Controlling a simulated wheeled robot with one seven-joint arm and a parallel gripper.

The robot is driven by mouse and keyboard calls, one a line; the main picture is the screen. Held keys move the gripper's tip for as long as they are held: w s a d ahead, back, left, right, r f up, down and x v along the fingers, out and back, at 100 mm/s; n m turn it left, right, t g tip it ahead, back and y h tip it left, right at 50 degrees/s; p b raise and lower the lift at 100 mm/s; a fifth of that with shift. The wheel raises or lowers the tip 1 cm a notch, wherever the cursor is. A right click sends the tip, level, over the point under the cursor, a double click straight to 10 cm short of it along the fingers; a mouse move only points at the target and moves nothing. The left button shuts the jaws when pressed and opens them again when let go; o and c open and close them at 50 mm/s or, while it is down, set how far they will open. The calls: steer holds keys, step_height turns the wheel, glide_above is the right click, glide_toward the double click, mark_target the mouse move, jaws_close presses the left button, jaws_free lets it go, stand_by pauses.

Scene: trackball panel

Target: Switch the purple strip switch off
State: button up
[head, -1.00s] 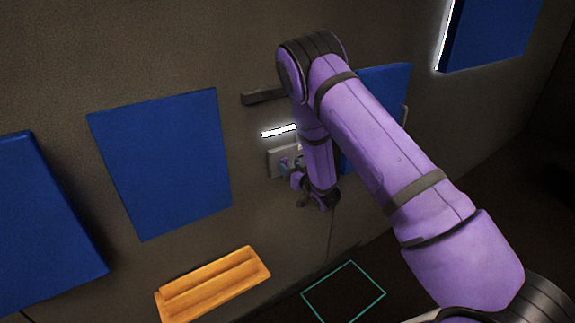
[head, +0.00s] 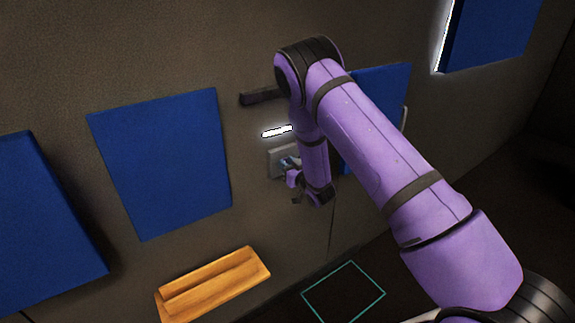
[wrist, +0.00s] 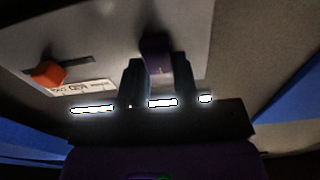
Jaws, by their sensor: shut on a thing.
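The purple strip switch (wrist: 155,50) shows in the wrist view as a purple block standing out from a pale grey panel (wrist: 205,30). My gripper (wrist: 158,72) has its two dark fingers on either side of the purple block and is shut on it. In the head view the panel (head: 275,165) is on the wall, and my gripper (head: 291,165) is at its right part. The hand and forearm hide much of the panel and the switch there.
An orange knob (wrist: 47,74) in a slot and a white label (wrist: 85,88) are on the panel's left. A lit strip (head: 277,131) is above the panel. Blue boards (head: 165,165) are on the wall, and a wooden ledge (head: 215,285) is below left.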

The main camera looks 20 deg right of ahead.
steer(key=shift+s+f+t+y, duration=0.1)
steer(key=shift+f+t+y, duration=0.15)
steer(key=shift+t, duration=0.7)
steer(key=shift+f+t+y, duration=0.15)
steer(key=shift+t+y, duration=0.2)
steer(key=shift+t, duration=0.6)
steer(key=o, duration=0.9)
steer(key=shift+v, duration=5.4)
